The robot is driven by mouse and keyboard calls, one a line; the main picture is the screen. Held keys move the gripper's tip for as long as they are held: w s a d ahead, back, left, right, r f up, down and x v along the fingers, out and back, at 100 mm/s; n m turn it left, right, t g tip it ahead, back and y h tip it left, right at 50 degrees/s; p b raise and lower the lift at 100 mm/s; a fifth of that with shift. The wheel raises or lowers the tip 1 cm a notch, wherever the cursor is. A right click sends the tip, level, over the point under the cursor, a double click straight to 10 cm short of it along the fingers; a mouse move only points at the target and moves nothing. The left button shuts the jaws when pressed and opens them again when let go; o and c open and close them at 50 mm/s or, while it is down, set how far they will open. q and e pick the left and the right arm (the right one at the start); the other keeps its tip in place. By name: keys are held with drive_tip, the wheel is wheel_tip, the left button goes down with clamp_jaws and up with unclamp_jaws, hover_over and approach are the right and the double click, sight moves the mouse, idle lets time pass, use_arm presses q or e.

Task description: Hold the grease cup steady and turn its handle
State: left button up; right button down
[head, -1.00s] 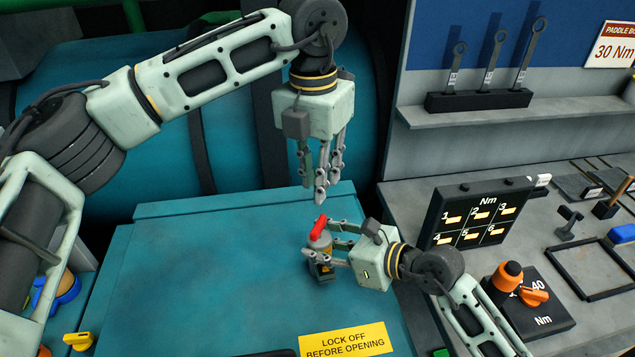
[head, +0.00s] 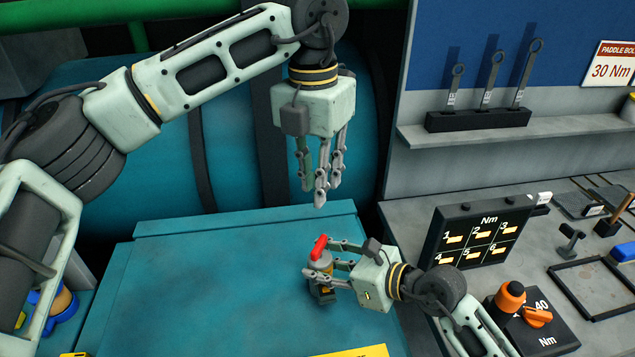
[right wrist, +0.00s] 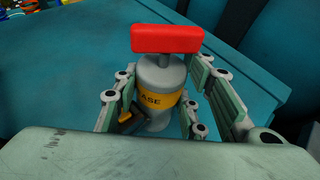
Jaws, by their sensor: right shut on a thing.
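The grease cup (head: 324,289) stands upright on the teal surface, a grey body with a yellow label. Its red bar handle (head: 318,246) is on top and free of any finger. In the right wrist view the cup (right wrist: 161,75) is between my fingers, with its handle (right wrist: 166,39) across the top. My right gripper (head: 322,258) reaches in from the right and is shut on the cup's body, just below the handle. My left gripper (head: 320,190) hangs above and behind the cup, fingers down, apart and empty.
The teal top (head: 220,290) around the cup is clear. A yellow sign (head: 355,352) lies in front. To the right, a bench holds a numbered Nm box (head: 478,228), an orange-knobbed device (head: 530,325) and a dark frame (head: 595,288). Wrenches (head: 490,75) stand on a shelf.

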use_arm(q)
wheel_tip(320, 180, up, 11)
drive_tip(key=shift+a+f, duration=0.15)
clamp_jaws()
drive_tip(key=n+h, duration=0.1)
drive_tip(key=n, duration=0.8)
hover_over(319, 248)
wheel_tip(319, 248, down, 7)
wheel_tip(319, 248, down, 17)
drive_tip(key=s+d+n+g+h, duration=0.1)
drive_tip(key=s+d+n+h, duration=0.1)
drive_tip(key=n, duration=0.8)
drive_tip(key=shift+s+d+f, duration=0.2)
drive_tip(key=shift+d, duration=0.25)
